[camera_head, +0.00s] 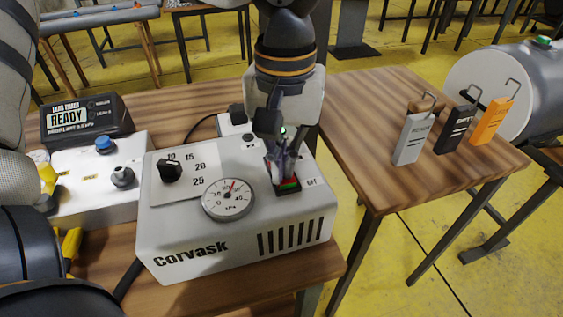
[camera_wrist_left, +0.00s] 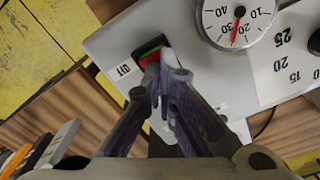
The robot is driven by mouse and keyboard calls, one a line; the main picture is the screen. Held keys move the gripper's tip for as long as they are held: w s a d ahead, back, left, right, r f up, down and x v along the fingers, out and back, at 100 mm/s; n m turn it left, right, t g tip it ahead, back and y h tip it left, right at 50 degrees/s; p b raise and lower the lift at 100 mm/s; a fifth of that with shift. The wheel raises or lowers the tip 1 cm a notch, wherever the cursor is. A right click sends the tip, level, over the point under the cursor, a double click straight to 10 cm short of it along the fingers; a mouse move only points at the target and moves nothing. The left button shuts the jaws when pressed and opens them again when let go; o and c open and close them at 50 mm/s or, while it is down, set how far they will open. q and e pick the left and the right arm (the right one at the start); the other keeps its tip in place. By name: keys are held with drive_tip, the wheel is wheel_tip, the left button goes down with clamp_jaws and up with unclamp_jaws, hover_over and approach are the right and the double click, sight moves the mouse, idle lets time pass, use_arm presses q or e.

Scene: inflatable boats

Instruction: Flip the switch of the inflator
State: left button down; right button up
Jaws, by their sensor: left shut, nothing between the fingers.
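The inflator (camera_head: 200,250) is a white box marked "Corvask" on a wooden table. My left gripper (camera_head: 280,172) points down at the switch, shut and empty. In the left wrist view, the fingertips (camera_wrist_left: 158,82) are right at the switch (camera_wrist_left: 149,56) and hide part of it. I cannot tell whether they touch it or which way the rocker is tipped. My right gripper is not in view.
A "READY" display box (camera_head: 88,118) and a white unit with a blue button (camera_head: 105,144) stand left of the inflator. Grey, black and orange tags (camera_head: 492,122) stand on the right table (camera_head: 380,95). A grey tank (camera_head: 500,85) lies at far right.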

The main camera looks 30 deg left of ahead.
use_arm(q)
drive_tip(key=shift+f, duration=0.15)
drive_tip(key=shift+r, duration=3.55)
